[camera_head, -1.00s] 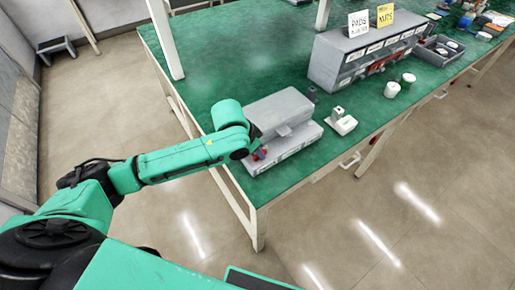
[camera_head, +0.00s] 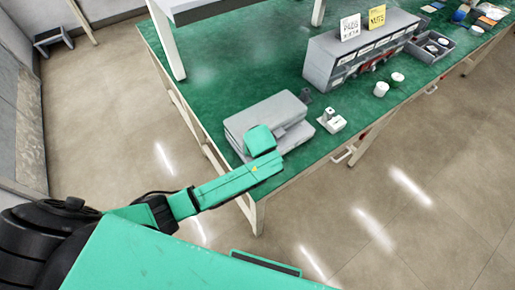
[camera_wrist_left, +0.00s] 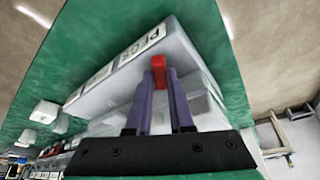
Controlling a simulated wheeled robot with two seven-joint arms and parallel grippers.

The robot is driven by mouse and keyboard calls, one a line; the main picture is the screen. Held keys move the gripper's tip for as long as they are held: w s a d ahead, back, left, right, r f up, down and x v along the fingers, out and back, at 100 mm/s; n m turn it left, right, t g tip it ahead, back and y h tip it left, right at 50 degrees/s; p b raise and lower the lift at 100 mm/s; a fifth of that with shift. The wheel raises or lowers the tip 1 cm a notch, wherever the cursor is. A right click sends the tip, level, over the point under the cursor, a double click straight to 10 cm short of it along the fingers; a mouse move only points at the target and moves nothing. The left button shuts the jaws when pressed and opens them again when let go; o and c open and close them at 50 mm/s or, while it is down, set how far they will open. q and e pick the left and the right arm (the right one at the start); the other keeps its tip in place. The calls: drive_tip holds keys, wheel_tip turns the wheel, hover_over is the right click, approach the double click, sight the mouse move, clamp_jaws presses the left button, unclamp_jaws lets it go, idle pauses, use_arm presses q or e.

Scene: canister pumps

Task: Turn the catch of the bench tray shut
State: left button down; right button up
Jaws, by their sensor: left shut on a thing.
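The bench tray (camera_head: 264,112) is a grey box with a lid-like upper part on the near left corner of the green bench. In the left wrist view its pale labelled front (camera_wrist_left: 112,82) runs diagonally, with a label reading PEGS. The red catch (camera_wrist_left: 158,63) stands at the tips of my left gripper (camera_wrist_left: 161,76), whose purple fingers are shut on it. In the head view my green forearm covers the catch, the left gripper and part of the tray's front. My right gripper is in neither view.
A small white device (camera_head: 331,122) stands right of the tray. Two white round canisters (camera_head: 381,89) sit farther right. Behind them is a grey drawer cabinet (camera_head: 350,55) with two signs. Bare green bench (camera_head: 240,60) lies behind the tray.

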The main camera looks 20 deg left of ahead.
use_arm(q)
drive_tip(key=n+y, duration=0.1)
drive_tip(key=n, duration=0.1)
drive_tip(key=shift+d+r+n+p, duration=0.1)
drive_tip(key=shift+d+n+p, duration=0.05)
drive_tip(key=shift+n+p, duration=0.25)
drive_tip(key=shift+w+n+g+y, duration=0.15)
drive_tip(key=shift+n+g+y, duration=0.45)
drive_tip(key=shift+n, duration=1.2)
drive_tip(key=c, duration=1.1)
unclamp_jaws()
